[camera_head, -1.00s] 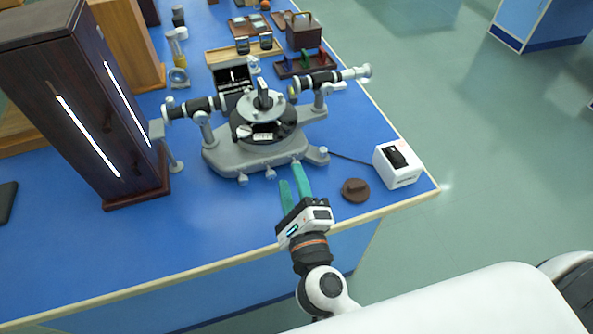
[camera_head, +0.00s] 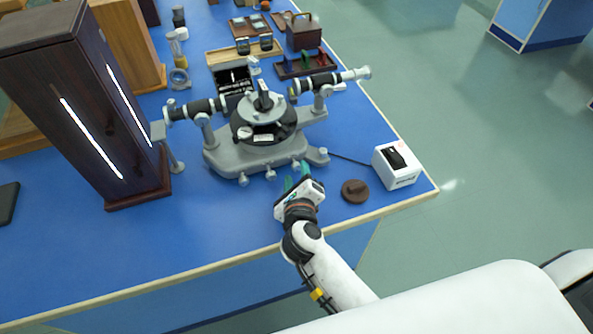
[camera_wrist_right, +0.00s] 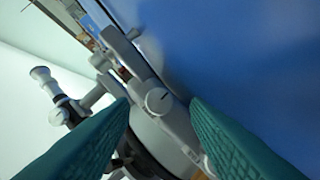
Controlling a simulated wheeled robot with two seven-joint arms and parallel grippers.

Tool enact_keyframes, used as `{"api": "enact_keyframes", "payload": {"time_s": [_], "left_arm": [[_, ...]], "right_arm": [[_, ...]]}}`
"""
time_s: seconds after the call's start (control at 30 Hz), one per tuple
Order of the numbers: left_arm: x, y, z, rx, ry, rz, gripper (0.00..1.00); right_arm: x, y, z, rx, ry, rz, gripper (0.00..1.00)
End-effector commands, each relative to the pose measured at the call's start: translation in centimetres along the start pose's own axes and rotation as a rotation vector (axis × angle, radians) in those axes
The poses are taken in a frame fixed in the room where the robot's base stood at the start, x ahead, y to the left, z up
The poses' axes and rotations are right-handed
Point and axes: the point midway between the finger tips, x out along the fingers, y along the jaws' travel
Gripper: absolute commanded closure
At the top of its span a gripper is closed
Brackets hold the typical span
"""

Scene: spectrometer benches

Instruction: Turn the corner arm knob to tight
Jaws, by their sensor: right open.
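The grey spectrometer (camera_head: 225,158) stands on the blue bench, with several small knobs along its near edge. One knob (camera_head: 296,165) is just beyond the fingertips of my right gripper (camera_head: 297,177). In the right wrist view a round pale grey knob (camera_wrist_right: 158,100) with a dark line across its face lies between the two green fingers (camera_wrist_right: 160,110), beyond their tips. The fingers are apart with nothing between them, and I see no contact with the knob. A cylindrical knob (camera_head: 323,153) sits at the spectrometer's right corner. My left gripper is not in view.
A brown round piece (camera_head: 355,190) and a white box with a black switch (camera_head: 397,166) lie right of my gripper, near the bench edge. A tall dark wooden cabinet (camera_head: 75,110) stands at left. The bench front left of my gripper is clear.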

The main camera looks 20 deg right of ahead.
Motion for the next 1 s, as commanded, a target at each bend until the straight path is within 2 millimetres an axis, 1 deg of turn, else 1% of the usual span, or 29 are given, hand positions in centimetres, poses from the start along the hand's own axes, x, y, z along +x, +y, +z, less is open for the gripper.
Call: {"api": "enact_keyframes", "payload": {"time_s": [0.03,0.17,0.43,0.47,0.7,0.73,0.87,1.0], "left_arm": [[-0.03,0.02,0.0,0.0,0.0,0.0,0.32],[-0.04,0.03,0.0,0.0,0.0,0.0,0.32],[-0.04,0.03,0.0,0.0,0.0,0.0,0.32],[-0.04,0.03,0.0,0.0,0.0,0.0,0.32],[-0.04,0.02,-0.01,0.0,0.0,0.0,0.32],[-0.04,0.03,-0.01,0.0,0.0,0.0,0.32],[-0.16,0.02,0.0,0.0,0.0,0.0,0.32],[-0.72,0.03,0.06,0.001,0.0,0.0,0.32]], "right_arm": [[0.56,0.07,-0.06,-0.001,0.001,0.002,0.57],[1.28,0.07,-0.02,0.0,0.001,0.001,0.57],[1.42,0.05,0.01,0.0,0.001,0.001,0.57],[1.42,0.05,0.01,0.0,0.001,0.001,0.59],[1.4,0.04,0.01,0.0,0.001,0.001,0.98],[1.39,0.04,0.01,0.0,0.001,0.001,1.0],[1.37,0.08,-0.02,0.004,0.0,-0.001,1.0],[1.32,0.19,-0.08,0.028,-0.001,-0.011,1.0]]}}
